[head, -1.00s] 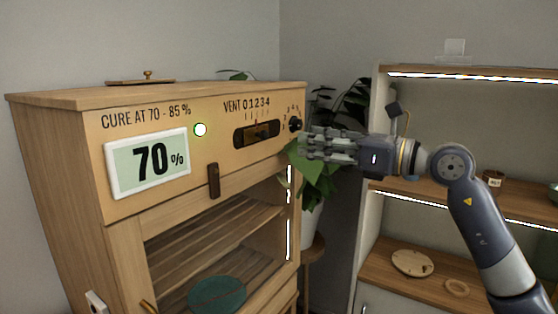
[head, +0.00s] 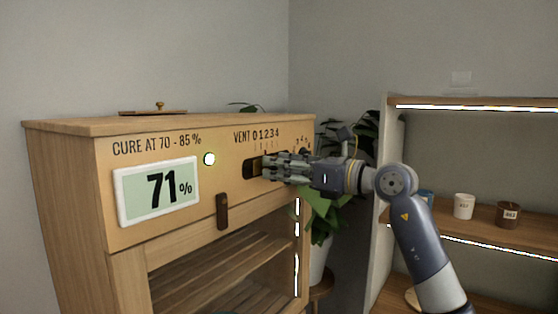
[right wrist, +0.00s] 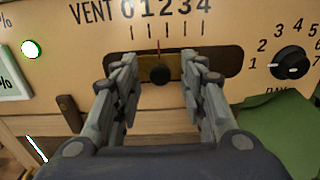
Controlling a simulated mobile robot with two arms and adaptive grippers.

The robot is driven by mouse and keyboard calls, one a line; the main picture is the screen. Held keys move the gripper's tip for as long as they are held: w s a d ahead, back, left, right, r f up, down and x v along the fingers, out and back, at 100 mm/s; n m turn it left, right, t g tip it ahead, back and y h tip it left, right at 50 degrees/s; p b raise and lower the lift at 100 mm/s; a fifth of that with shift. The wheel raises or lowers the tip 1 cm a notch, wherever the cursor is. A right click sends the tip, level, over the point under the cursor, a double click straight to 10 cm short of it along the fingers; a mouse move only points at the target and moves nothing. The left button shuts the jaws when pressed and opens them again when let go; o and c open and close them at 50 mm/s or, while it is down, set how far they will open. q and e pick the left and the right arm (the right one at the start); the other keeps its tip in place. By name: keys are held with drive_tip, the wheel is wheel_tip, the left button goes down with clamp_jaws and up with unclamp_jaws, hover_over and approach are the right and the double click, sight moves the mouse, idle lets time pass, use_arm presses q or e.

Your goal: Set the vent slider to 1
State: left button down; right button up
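The vent slider (right wrist: 160,75) is a dark round knob on a brass plate in a dark slot, under the VENT scale 0 to 4. Its red pointer stands at about the 2 mark in the right wrist view. My right gripper (right wrist: 158,88) is open, with one finger to each side of the knob and a gap on both sides. In the head view my right gripper (head: 270,167) is at the slot and hides the knob; only the left part of the vent slot (head: 250,169) shows. My left gripper is not in view.
The wooden cabinet (head: 70,180) has a display (head: 158,190) reading 71%, a lit green lamp (head: 209,159) and a dark handle (head: 222,211). A numbered dial (right wrist: 292,63) sits right of the slot. A plant (head: 325,207) and a shelf with cups (head: 464,206) stand to the right.

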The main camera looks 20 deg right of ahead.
drive_tip(key=shift+w+a, duration=0.3)
drive_tip(key=shift+w, duration=0.1)
drive_tip(key=shift+c, duration=0.3)
clamp_jaws()
drive_tip(key=shift+s+a, duration=0.35)
drive_tip(key=shift+o, duration=0.3)
unclamp_jaws()
drive_tip(key=v, duration=1.2)
drive_tip(key=shift+f, duration=0.1)
